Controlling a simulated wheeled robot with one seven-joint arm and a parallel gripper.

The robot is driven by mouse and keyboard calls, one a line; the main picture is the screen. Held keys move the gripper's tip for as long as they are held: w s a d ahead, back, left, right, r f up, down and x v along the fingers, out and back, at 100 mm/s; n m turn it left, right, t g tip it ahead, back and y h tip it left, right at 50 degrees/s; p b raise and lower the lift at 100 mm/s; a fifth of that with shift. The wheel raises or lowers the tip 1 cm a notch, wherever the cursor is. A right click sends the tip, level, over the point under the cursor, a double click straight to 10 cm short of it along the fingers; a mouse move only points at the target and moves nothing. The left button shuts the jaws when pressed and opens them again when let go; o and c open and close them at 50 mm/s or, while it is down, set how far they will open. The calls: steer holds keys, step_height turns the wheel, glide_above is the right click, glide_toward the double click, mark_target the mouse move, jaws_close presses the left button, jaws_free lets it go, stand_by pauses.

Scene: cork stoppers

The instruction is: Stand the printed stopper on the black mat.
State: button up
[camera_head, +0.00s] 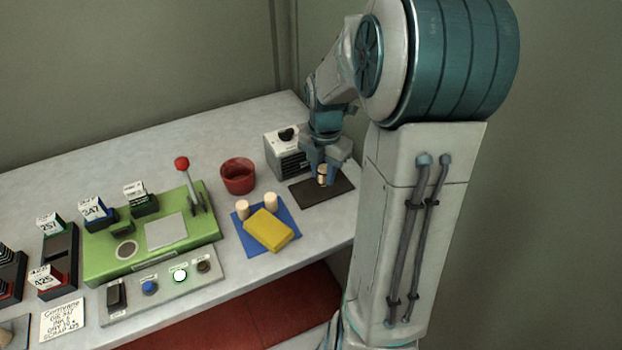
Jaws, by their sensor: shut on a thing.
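My gripper (324,172) is at the right end of the table, shut on a small cork stopper (323,181). The stopper looks upright, with a dark mark on its side; the print is too small to read. It is over or on the black mat (318,194); I cannot tell whether its base touches. The gripper hides part of the black mat's back edge.
A red bowl (238,177) and a grey-white box (286,151) stand behind. A green machine (118,257) with a red-knobbed lever (186,174) and a button panel (163,290) are left.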

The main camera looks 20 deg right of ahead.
glide_above(311, 191)
step_height(311, 191, down, 3)
steer(key=shift+r, duration=0.2)
steer(key=shift+f, duration=2.05)
steer(key=shift+f, duration=0.2)
steer(key=o, duration=1)
step_height(311, 191, up, 12)
steer(key=f, duration=0.1)
steer(key=shift+s+a+r+m+t+p, duration=0.1)
steer(key=shift+s+a+r+m+t, duration=0.55)
steer(key=shift+s+a+m, duration=2.05)
steer(key=shift+s+a+r+m+t+p, duration=0.1)
steer(key=shift+s+a+r+m+t, duration=0.55)
steer(key=shift+s+m, duration=3.8)
steer(key=shift+s+a+r+m+t+p, duration=0.15)
steer(key=shift+s+a+r+m, duration=1.5)
steer(key=shift+m, duration=3.1)
